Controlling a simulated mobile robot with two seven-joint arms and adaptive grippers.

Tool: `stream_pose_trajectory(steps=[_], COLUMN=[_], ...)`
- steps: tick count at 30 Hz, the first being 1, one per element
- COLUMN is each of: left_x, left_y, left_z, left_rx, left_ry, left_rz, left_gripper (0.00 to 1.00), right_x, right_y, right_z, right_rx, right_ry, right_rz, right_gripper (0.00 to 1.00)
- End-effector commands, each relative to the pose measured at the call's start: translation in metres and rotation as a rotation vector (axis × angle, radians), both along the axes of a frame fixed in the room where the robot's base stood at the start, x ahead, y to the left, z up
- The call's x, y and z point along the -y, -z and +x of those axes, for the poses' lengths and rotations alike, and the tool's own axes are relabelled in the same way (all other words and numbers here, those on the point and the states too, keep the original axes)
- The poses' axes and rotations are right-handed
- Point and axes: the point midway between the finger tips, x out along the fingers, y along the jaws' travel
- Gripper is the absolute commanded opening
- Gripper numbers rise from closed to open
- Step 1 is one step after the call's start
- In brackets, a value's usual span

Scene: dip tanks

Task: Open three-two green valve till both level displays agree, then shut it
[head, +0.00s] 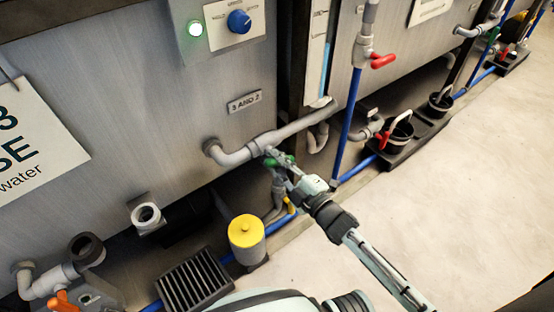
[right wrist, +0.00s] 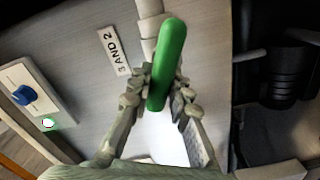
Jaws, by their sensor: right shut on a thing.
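The green valve handle (head: 287,160) is on the grey pipe (head: 250,148) that runs low along the tank front, below the "3 AND 2" label (head: 244,102). In the right wrist view the green handle (right wrist: 168,62) lies between both fingers, roughly in line with the pipe (right wrist: 150,14) behind it. My right gripper (head: 279,166) is shut on it; the fingers hide part of the handle. A level display (head: 322,60) with a blue column stands in the gap between two tanks. I cannot make out a second level display. My left gripper is not in view.
A blue knob (head: 239,21) and lit green lamp (head: 195,29) are on the tank front. A red-handled valve (head: 382,61) is to the right. A yellow-topped canister (head: 246,231) and a dark grate (head: 195,282) stand below. The floor at right is clear.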

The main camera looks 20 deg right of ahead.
Motion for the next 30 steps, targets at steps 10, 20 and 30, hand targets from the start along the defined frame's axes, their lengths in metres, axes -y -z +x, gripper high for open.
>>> stream_pose_trajectory(steps=[10, 20, 30], left_x=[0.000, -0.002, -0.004], left_y=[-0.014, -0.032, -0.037], left_z=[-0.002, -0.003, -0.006], left_rx=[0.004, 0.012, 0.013], left_ry=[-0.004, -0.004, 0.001], left_rz=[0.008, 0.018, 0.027], left_gripper=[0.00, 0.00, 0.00], right_x=[-0.002, -0.002, -0.002], right_y=[0.006, 0.008, 0.009], right_z=[-0.001, -0.001, -0.001], right_rx=[0.098, 0.151, 0.166], right_ry=[0.000, 0.000, 0.000], right_rz=[-0.272, -0.424, -0.467], right_gripper=[0.00, 0.00, 0.00])
